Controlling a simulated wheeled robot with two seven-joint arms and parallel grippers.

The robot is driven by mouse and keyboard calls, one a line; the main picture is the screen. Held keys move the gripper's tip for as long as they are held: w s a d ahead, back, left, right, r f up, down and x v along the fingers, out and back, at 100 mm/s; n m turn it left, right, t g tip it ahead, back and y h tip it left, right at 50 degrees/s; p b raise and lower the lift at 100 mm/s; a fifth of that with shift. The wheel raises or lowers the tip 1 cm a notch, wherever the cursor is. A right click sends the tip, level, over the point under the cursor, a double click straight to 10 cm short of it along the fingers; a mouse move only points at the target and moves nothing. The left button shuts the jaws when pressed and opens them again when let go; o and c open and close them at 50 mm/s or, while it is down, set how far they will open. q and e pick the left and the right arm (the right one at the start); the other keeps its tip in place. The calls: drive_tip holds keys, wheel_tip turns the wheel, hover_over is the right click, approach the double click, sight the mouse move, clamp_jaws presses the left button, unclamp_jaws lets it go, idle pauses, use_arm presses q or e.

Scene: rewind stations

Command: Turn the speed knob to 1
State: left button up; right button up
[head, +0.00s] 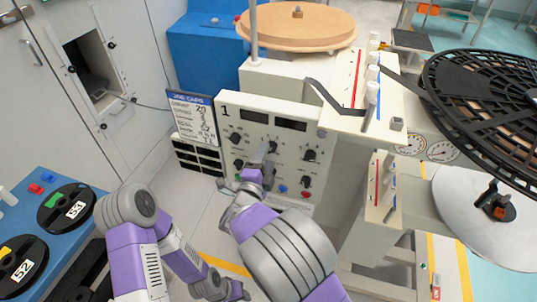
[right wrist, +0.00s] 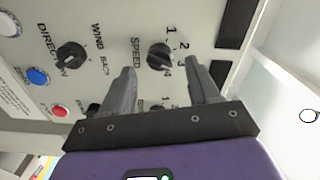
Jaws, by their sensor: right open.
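The speed knob (right wrist: 160,57) is a black round knob on a light panel, with the word SPEED and a dial marked 1 to 4 around it. I cannot tell which number it points to. My right gripper (right wrist: 160,84) is open, facing the panel, with its two grey fingers apart and the knob showing in the gap between and beyond the tips. I see no clear contact.
The direction knob (right wrist: 71,57), a blue button (right wrist: 38,77) and a red button (right wrist: 61,110) are on the same panel. A job card (head: 192,118) stands left of the panel. A blue table with reels (head: 66,207) is at left, a large black reel (head: 490,100) at right.

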drive_tip(key=shift+x, duration=1.45)
drive_tip(key=c, duration=1)
